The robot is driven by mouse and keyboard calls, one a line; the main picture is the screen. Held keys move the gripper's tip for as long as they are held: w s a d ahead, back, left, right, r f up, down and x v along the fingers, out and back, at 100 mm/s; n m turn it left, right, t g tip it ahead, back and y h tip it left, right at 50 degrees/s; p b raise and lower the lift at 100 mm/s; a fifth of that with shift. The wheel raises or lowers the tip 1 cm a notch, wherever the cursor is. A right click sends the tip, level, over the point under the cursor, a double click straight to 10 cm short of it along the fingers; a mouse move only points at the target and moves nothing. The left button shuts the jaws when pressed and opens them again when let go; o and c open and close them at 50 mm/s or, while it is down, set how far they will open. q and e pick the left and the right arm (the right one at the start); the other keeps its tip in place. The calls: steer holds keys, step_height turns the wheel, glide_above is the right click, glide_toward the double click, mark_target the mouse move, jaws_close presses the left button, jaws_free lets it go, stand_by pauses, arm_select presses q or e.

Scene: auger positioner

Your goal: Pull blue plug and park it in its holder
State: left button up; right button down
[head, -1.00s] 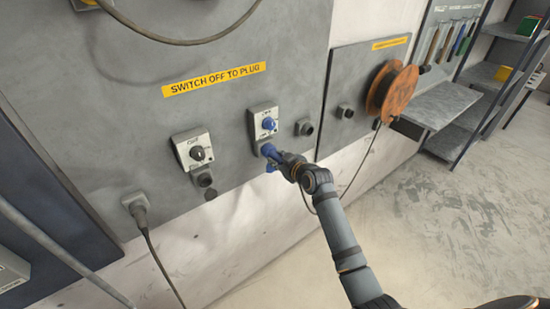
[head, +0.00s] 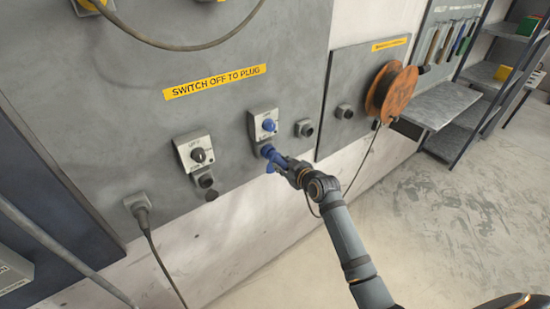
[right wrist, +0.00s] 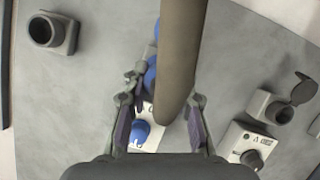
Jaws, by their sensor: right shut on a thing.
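The blue plug (head: 274,159) is at the socket under the blue-knobbed switch box (head: 264,124). I cannot tell whether it is still seated. My right gripper (head: 290,171) is shut on the plug from the lower right. In the right wrist view the gripper (right wrist: 161,115) has a finger on each side, and the thick cable (right wrist: 182,60) hides most of the blue plug (right wrist: 150,78). A grey round holder-like fitting (head: 304,128) sits right of the switch box; it also shows open and empty in the right wrist view (right wrist: 45,32). My left gripper is not in view.
Left of it are a second switch box with a dark knob (head: 195,149) and a dark socket (head: 205,182). A grey plug (head: 139,204) with a hanging cable is at lower left. An orange cable reel (head: 392,92) hangs at right. The floor at right is clear.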

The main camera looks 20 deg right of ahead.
steer(key=shift+s+d+r+p, duration=0.1)
steer(key=shift+s+d+p, duration=0.15)
steer(key=shift+s, duration=0.3)
steer(key=shift+s+d+p, duration=0.15)
steer(key=shift+s+p, duration=0.1)
steer(key=shift+s, duration=0.25)
steer(key=shift+s, duration=0.15)
steer(key=shift+s+d, duration=0.15)
steer(key=shift+s, duration=0.1)
steer(key=w+d+b, duration=0.2)
steer(key=d+b, duration=0.4)
steer(key=d, duration=0.3)
steer(key=w+d+b, duration=0.3)
steer(key=d+b, duration=0.2)
steer(key=d, duration=0.5)
steer(key=shift+w+d+b, duration=0.15)
steer(key=shift+w+b, duration=0.1)
steer(key=shift+b, duration=0.15)
